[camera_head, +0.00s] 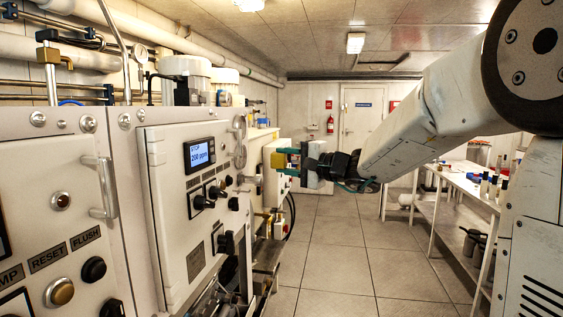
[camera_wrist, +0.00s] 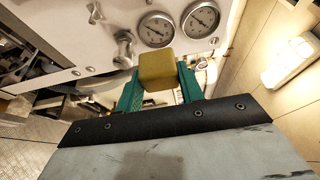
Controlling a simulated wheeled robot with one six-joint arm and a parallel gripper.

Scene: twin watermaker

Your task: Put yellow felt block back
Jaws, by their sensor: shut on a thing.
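The yellow felt block (camera_wrist: 157,70) is held between the green fingers of my gripper (camera_wrist: 158,82) in the wrist view. In the head view, my gripper (camera_head: 283,160) is stretched out in front of the machine panels, with the yellow block (camera_head: 278,160) at its tips. The block is held in the air in front of a white panel with two round gauges (camera_wrist: 157,30). I cannot tell how far the block is from that panel. The place where the block belongs cannot be made out.
A grey control panel (camera_head: 172,255) with a display, knobs and switches stands at the left. A white bench (camera_head: 470,185) with bottles stands at the right. The tiled floor (camera_head: 335,255) between them is clear.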

